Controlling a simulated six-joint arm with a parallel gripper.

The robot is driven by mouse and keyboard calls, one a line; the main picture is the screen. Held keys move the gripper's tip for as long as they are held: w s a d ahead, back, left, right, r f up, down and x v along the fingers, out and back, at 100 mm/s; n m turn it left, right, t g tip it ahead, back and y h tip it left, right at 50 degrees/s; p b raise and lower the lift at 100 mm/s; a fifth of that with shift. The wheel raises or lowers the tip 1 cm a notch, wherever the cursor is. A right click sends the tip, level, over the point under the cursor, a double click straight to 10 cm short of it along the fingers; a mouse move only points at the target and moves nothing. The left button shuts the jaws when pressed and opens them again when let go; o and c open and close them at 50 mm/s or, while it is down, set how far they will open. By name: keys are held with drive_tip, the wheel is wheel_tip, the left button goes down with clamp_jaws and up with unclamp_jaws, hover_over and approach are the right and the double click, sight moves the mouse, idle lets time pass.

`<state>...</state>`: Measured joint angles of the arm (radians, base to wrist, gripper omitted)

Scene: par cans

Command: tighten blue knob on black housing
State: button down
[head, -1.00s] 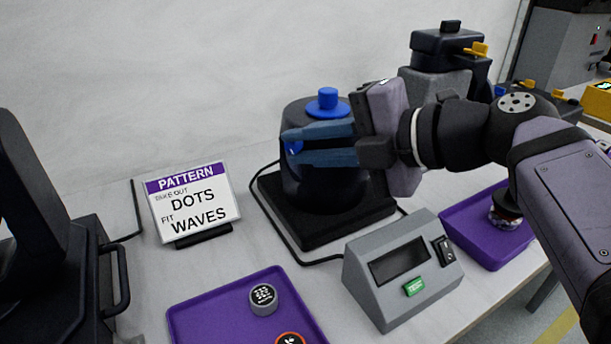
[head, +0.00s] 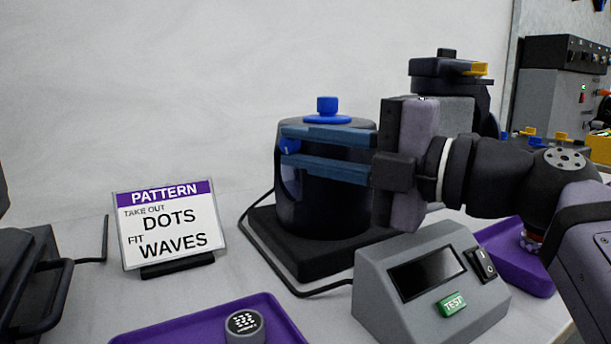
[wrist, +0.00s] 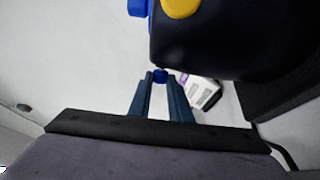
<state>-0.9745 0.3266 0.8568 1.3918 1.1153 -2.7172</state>
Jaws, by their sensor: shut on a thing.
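The black housing (head: 325,205) is a round can standing upright on a black base, with a blue cap (head: 327,108) on top. The small blue knob (head: 290,146) is at the housing's left side, partly hidden by my fingers. My gripper (head: 285,140) reaches across the front of the housing from the right, with its two blue fingers shut on the knob. In the wrist view the knob (wrist: 160,76) shows between the fingertips, beside the dark housing (wrist: 230,45). A yellow disc (wrist: 180,8) shows on the housing there.
A pattern sign (head: 170,225) reads take out dots, fit waves. A purple tray (head: 180,325) at the front holds a grey cap (head: 245,325) with a wave mark. A grey test box (head: 430,275) stands right of the base. Another purple tray (head: 515,255) lies at the right.

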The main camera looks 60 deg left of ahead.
drive_tip(key=shift+f+b, duration=0.15)
drive_tip(key=shift+b, duration=0.25)
drive_tip(key=c, duration=1.6)
unclamp_jaws()
drive_tip(key=shift+d, duration=0.1)
drive_tip(key=shift+b+v, duration=0.7)
drive_tip(key=shift+v, duration=2.85)
drive_tip(key=shift+f, duration=0.1)
